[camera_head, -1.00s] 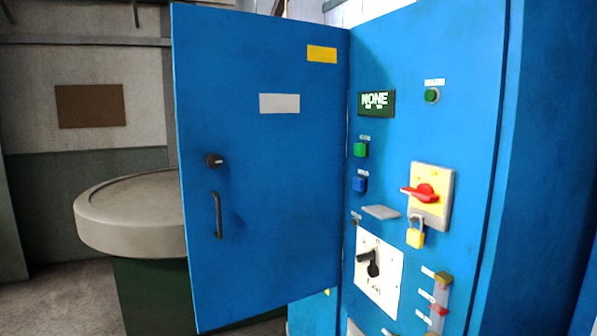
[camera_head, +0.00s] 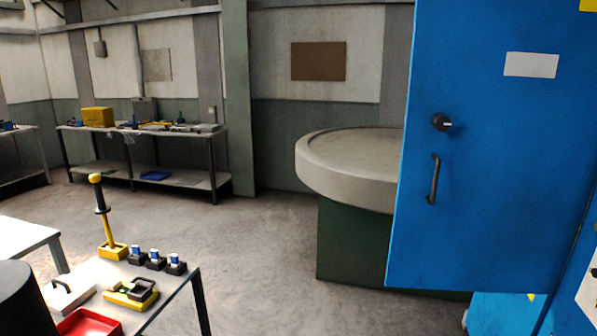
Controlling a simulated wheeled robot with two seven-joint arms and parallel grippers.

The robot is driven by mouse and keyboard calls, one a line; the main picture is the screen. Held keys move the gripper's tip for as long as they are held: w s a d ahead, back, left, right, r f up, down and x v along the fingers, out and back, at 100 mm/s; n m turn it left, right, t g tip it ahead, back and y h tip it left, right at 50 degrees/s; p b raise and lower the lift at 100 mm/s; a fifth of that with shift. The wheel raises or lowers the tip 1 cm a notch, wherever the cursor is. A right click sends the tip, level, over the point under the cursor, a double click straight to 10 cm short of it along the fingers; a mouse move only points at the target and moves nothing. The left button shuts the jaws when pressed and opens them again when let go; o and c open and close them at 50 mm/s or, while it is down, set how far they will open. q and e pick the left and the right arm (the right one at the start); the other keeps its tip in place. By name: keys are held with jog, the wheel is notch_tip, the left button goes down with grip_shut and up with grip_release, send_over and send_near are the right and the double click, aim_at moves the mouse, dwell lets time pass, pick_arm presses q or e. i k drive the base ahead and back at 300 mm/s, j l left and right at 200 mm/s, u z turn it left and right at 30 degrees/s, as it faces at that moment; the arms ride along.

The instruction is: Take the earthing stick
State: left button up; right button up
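The earthing stick (camera_head: 108,230) stands upright at the lower left of the head view. It has a yellow knob on top, a dark grip with a black collar below it, and a yellow shaft. Its foot is in a yellow block (camera_head: 113,251) on the near table (camera_head: 167,300). Nothing is touching the stick's visible length. Neither of my grippers is in view.
Several small black-and-blue items (camera_head: 155,260), a yellow-and-black device (camera_head: 131,293) and a red tray (camera_head: 88,324) share the table. The blue cabinet door (camera_head: 490,190) stands open at right, before a round grey-topped drum (camera_head: 345,185). Floor between is clear.

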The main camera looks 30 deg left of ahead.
aim_at(103, 209)
jog(key=u, duration=2.25)
jog(key=i+l+u, duration=0.1)
jog(key=i+l, duration=0.55)
jog(key=l, duration=0.15)
